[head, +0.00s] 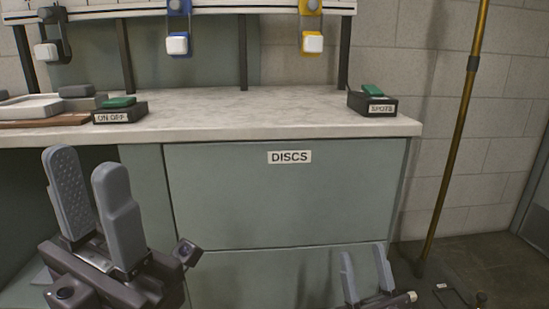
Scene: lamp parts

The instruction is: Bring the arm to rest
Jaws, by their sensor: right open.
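My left gripper (86,161) is at the lower left, in front of the counter. Its two grey fingers point up and stand apart, with nothing between them; the textured inner pad of one finger shows. My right gripper (364,250) is low, near the bottom edge, in front of the lower cabinet front. Its two fingers are spread and empty. Neither gripper touches the counter or anything on it.
The pale counter (250,112) bears an ON OFF switch box (120,111), a SPOTS switch box (372,103) and a grey tray (30,106). Its middle is clear. Below is a drawer labelled DISCS (289,157). A brass pole (456,140) stands at the right.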

